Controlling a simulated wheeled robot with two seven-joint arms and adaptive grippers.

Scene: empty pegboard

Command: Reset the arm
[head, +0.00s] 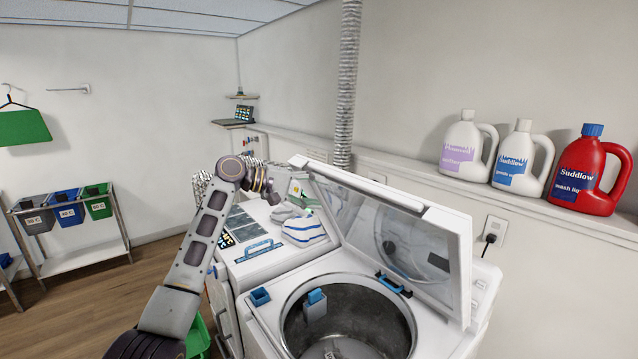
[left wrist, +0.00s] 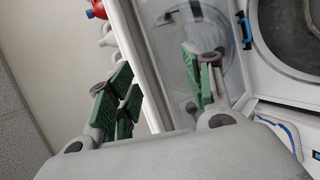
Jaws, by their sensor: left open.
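My left arm rises from the bottom left of the head view and bends at the elbow. My left gripper (head: 304,195) is partly seen beyond the bend, above the machine tops and beside the open lid. In the left wrist view, the left gripper (left wrist: 158,88) has its green-padded fingers spread wide with nothing between them. My right gripper is in neither view.
The top-loading washer (head: 262,322) has its lid (head: 398,205) raised beside the gripper. A striped cloth (head: 303,231) lies on the neighbouring machine. Detergent jugs (head: 590,170) stand on the right ledge. A bin rack (head: 70,255) stands left; floor there is partly clear.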

